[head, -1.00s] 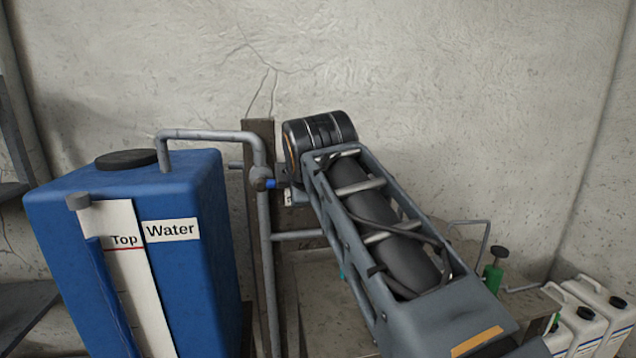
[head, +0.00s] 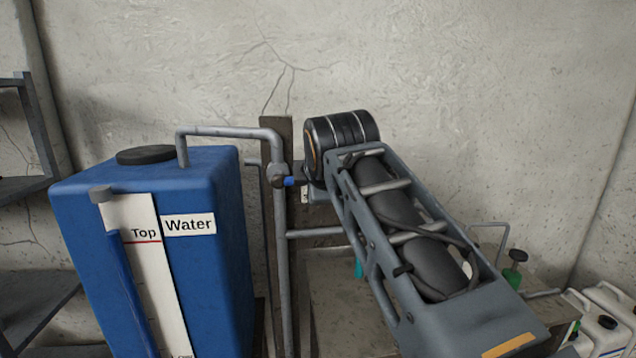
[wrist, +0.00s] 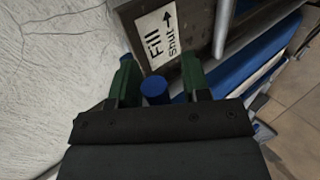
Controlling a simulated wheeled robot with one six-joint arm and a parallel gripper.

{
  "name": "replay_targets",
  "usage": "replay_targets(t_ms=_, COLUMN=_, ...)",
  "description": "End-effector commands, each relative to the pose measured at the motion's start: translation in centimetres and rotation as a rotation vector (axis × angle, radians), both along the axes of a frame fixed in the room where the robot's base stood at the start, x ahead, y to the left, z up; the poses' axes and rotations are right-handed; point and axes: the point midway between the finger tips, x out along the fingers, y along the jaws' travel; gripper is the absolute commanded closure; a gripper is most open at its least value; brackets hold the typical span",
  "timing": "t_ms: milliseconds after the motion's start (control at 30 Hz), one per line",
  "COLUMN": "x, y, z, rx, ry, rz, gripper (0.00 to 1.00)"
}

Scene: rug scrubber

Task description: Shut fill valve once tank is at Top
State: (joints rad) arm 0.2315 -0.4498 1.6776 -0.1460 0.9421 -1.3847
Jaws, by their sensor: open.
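The blue tank (head: 215,280) labelled Water stands at the left in the head view. Its gauge strip (head: 140,215) has a red line marked Top, and the blue column (head: 128,285) in the sight tube ends close to that line. The fill valve (head: 279,176) sits on the grey pipe right of the tank, with a blue handle (head: 291,181). My gripper (wrist: 157,72) is open in the wrist view, its green fingers on either side of a blue knob end (wrist: 154,88). Contact cannot be told. My arm hides the gripper in the head view.
A sign (wrist: 158,38) reading Fill and Shut, with an arrow, is on the post by the valve. Grey shelves (head: 30,185) stand at the far left. A green bottle (head: 513,274) and white jugs (head: 603,320) stand at the lower right.

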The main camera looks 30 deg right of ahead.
Motion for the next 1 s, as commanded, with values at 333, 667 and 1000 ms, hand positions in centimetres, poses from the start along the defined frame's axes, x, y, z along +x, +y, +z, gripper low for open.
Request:
replay_targets(t_ms=333, x=-2.5, y=1.0, z=1.8, rx=-0.003, ry=-0.004, rz=0.002, gripper=0.57)
replay_targets(t_ms=667, x=-7.6, y=3.1, z=5.5, rx=-0.001, ry=-0.003, rz=0.004, gripper=0.57)
replay_targets(t_ms=1000, x=-10.4, y=4.2, z=7.5, rx=0.000, ry=-0.001, rz=0.003, gripper=0.57)
